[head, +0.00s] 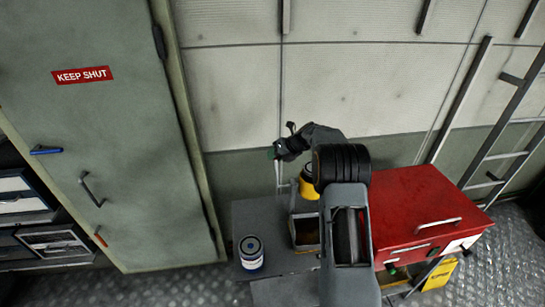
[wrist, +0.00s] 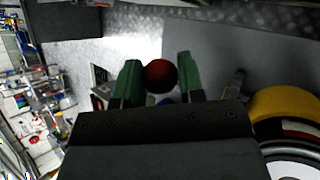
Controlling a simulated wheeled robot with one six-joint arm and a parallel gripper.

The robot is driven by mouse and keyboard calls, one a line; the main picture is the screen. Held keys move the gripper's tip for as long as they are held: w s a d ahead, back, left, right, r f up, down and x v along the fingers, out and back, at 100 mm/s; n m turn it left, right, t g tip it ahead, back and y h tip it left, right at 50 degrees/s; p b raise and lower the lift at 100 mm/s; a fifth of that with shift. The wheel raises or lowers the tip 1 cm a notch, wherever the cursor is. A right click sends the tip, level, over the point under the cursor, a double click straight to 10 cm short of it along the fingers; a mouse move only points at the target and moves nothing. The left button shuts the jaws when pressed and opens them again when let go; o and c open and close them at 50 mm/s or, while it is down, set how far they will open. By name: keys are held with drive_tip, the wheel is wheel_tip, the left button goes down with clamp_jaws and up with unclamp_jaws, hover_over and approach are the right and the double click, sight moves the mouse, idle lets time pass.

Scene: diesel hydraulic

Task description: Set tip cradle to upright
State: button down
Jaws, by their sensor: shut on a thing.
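A yellow can (head: 309,186) with a dark band sits above the grey bench beside my arm, and its rounded side and light end show at the right of the wrist view (wrist: 285,104). It appears to rest in the tip cradle, whose body is mostly hidden by my arm and the can. My gripper (wrist: 160,74) has green fingers, shut on a dark red ball knob (wrist: 160,76). In the head view my gripper (head: 274,153) is left of the can and above a thin upright rod (head: 278,177). The can's exact tilt is hard to tell.
A blue-and-white can (head: 251,253) stands on the grey bench (head: 258,215). An open-topped box (head: 307,232) is beside my arm. A red toolbox (head: 420,215) is on the right, with a ladder (head: 505,130) behind it. A tall green cabinet (head: 110,130) is on the left.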

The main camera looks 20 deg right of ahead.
drive_tip(key=shift+a+f, duration=0.2)
drive_tip(key=shift+f, duration=0.15)
drive_tip(key=c, duration=1.1)
unclamp_jaws()
drive_tip(key=shift+o, duration=0.5)
drive_tip(key=shift+w+a+f, duration=0.1)
drive_tip(key=shift+w+a, duration=0.1)
drive_tip(key=shift+w, duration=0.05)
drive_tip(key=shift+o, duration=0.9)
drive_tip(key=shift+w, duration=0.15)
drive_tip(key=shift+o, duration=0.4)
drive_tip(key=shift+d, duration=0.2)
drive_tip(key=shift+s+d+r, duration=0.3)
drive_tip(key=shift+d+r, duration=0.05)
drive_tip(key=shift+r, duration=0.1)
drive_tip(key=b+v, duration=0.2)
drive_tip(key=v, duration=1.1)
drive_tip(key=shift+b, duration=0.35)
